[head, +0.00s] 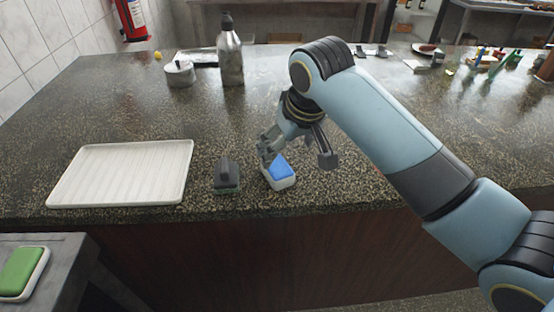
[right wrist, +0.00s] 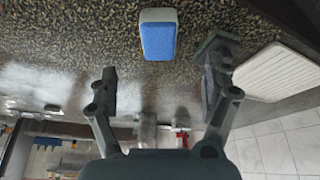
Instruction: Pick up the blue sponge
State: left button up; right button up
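The blue sponge (head: 279,166), blue on top with a white lower part, lies on the speckled counter near its front edge. In the right wrist view the sponge (right wrist: 158,40) shows whole at the top, ahead of the fingertips and apart from them. My right gripper (head: 296,152) is just behind and above the sponge in the head view. In the right wrist view the right gripper (right wrist: 160,82) is open, with nothing between its fingers. My left gripper is not in view.
A dark brush-like block (head: 227,175) stands just left of the sponge, and a ribbed white tray (head: 120,173) lies farther left. A bottle (head: 230,55) and a small metal pot (head: 180,74) stand behind. A green sponge (head: 20,270) sits on the lower left table. The middle counter is clear.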

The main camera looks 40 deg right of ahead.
send_over(276, 163)
jog(key=s, duration=0.3)
jog(key=f, duration=0.4)
jog(key=shift+w+a+f, duration=0.1)
jog(key=shift+w+a, duration=0.15)
jog(key=shift+w+f, duration=0.3)
jog(key=shift+f, duration=0.3)
jog(key=shift+w+d+f+p, duration=0.1)
jog(key=shift+f+p, duration=0.2)
jog(key=shift+f, duration=0.05)
jog(key=x, duration=0.4)
jog(key=shift+w+f, duration=0.1)
jog(key=shift+c, duration=0.2)
jog(key=c, duration=1.2)
jog(key=shift+o, duration=0.2)
